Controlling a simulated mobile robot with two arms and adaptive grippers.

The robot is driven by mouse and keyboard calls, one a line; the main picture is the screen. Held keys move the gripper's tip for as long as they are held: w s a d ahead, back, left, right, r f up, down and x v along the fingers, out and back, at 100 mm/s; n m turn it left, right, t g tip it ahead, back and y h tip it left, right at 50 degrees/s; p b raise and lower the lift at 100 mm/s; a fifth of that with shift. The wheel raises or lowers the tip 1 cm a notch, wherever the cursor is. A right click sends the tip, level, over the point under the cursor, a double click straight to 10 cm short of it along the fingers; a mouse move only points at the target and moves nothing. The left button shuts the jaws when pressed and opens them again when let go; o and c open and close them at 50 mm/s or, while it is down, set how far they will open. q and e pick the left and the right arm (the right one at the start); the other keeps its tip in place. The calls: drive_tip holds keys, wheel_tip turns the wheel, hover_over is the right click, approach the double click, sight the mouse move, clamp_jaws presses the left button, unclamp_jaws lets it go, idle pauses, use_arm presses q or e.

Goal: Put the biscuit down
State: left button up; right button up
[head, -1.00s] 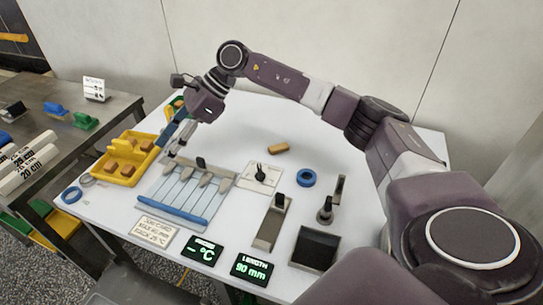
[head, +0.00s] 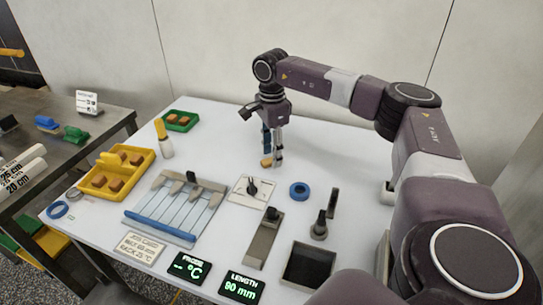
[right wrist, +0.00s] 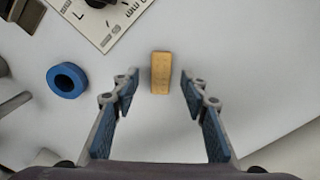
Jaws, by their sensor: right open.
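The tan, oblong biscuit (head: 266,163) lies on the white table in the head view, partly hidden by my right gripper (head: 272,155). The right gripper points down over it with its blue-padded fingers. In the right wrist view the biscuit (right wrist: 160,73) lies between the two open fingertips (right wrist: 158,82), with a gap on each side and no finger touching it. I cannot tell the exact height of the fingertips above the table. My left gripper is not in view.
A blue ring (head: 299,190) and a white dial plate (head: 251,189) lie nearby. The wire rack (head: 135,215), yellow tray (head: 94,193) with biscuits and green tray (head: 193,125) are to the left. Posts and a dark square bin (head: 308,267) stand in front. The table behind the biscuit is clear.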

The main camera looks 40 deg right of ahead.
drive_tip(key=shift+f, duration=0.75)
drive_tip(key=c, duration=1)
drive_tip(key=shift+r, duration=0.15)
